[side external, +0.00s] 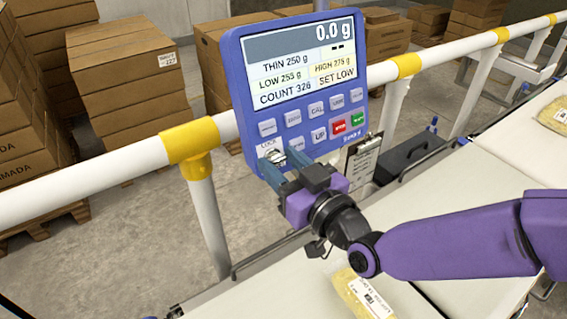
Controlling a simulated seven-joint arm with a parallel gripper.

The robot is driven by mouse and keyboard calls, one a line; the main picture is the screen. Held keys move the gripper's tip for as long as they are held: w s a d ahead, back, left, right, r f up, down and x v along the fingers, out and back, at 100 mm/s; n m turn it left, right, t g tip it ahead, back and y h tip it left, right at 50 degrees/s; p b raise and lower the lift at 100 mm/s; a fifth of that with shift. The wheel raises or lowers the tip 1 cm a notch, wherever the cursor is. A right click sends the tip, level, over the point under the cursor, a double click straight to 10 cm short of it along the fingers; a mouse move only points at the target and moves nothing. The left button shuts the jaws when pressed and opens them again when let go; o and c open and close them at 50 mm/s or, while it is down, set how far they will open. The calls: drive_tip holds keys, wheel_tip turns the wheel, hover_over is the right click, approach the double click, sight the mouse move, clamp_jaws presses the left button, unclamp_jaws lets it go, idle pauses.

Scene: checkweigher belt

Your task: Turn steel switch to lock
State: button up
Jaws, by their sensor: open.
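The steel switch (272,154) sits at the lower left corner of the blue control panel (236,75), below a small white label that seems to read LOCK. It is partly hidden by my fingers, and I cannot tell which way it is turned. My gripper (279,163) is open, with its two dark blue fingers reaching to the panel face around the switch. One finger is at its lower left and the other at its right. I cannot tell whether either finger touches it. The panel screen (305,63) reads 0.0 g, COUNT 326 and SET LOW.
Grey, red and green buttons (338,127) are close to the right of my fingers. A white rail with yellow joints (190,140) runs behind the panel. A clipboard (361,160) hangs at right. Packs (372,296) lie on the pale belt (440,200). Cartons (130,75) stand behind.

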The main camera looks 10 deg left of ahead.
drive_tip(key=c, duration=0.8)
drive_tip(key=shift+o, duration=0.2)
drive_tip(key=shift+n, duration=0.4)
drive_tip(key=n, duration=0.2)
drive_tip(key=n+g+y, duration=0.1)
drive_tip(key=n, duration=0.1)
drive_tip(key=shift+w+d+g, duration=0.1)
drive_tip(key=shift+g, duration=0.2)
drive_tip(key=n, duration=0.3)
drive_tip(key=n+g, duration=0.1)
drive_tip(key=n, duration=0.1)
drive_tip(key=shift+r+n+g, duration=0.1)
drive_tip(key=shift+n+g, duration=0.2)
drive_tip(key=shift+n, duration=0.1)
drive_tip(key=n+g, duration=0.1)
drive_tip(key=n, duration=0.4)
drive_tip(key=shift+w+r, duration=0.1)
drive_tip(key=shift+n+g+h, duration=0.3)
drive_tip(key=shift+n+g, duration=0.5)
drive_tip(key=shift+n, duration=1.5)
